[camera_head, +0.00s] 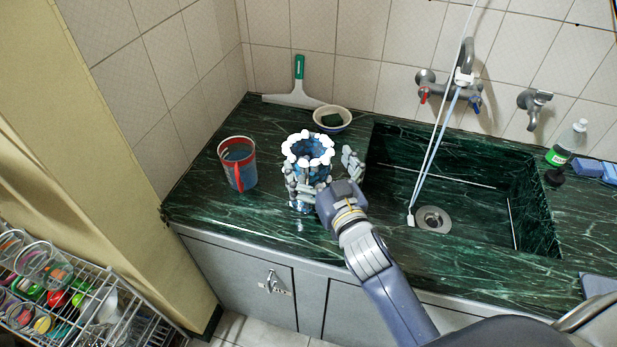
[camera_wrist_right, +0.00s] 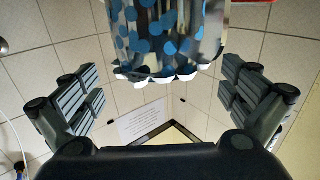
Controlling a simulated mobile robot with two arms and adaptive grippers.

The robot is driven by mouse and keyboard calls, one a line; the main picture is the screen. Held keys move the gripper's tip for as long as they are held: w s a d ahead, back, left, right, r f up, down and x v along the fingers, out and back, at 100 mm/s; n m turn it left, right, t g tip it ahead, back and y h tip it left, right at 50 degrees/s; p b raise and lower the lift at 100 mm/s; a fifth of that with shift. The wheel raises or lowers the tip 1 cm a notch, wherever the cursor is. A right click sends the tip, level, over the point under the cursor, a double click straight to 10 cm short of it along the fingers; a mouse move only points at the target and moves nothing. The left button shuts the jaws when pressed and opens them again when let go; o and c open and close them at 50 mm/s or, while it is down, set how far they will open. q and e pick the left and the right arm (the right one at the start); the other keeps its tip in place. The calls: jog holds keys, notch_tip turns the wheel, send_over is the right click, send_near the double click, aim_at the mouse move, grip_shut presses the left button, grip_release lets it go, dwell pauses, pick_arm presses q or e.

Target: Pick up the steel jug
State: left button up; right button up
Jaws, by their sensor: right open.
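The steel jug (camera_head: 309,150) stands on the green marble counter, left of the sink. It is shiny with blue spots and has a white scalloped rim. In the right wrist view its spotted steel wall (camera_wrist_right: 165,35) and white rim show at the top middle, upside down. My right gripper (camera_head: 320,170) is open at the jug's front right, one finger at its front and the other on its right. In the wrist view the open fingers (camera_wrist_right: 160,80) lie to either side of the jug, with gaps. The jug's lower front is partly hidden by a finger. My left gripper is out of view.
A red-rimmed blue mug (camera_head: 237,170) stands left of the jug. A small bowl (camera_head: 332,118) and a green-handled squeegee (camera_head: 298,85) are behind it. The sink (camera_head: 470,165) with a hanging hose is to the right. A dish rack (camera_head: 60,290) stands at lower left.

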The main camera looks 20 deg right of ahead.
aim_at(302, 135)
jog(key=w, duration=0.1)
jog(key=w+p, duration=0.1)
jog(key=w, duration=0.3)
jog(key=shift+a+f, duration=0.15)
jog(key=shift+f, duration=0.15)
jog(key=c, duration=1.8)
jog(key=shift+r, duration=0.1)
jog(key=shift+r, duration=0.1)
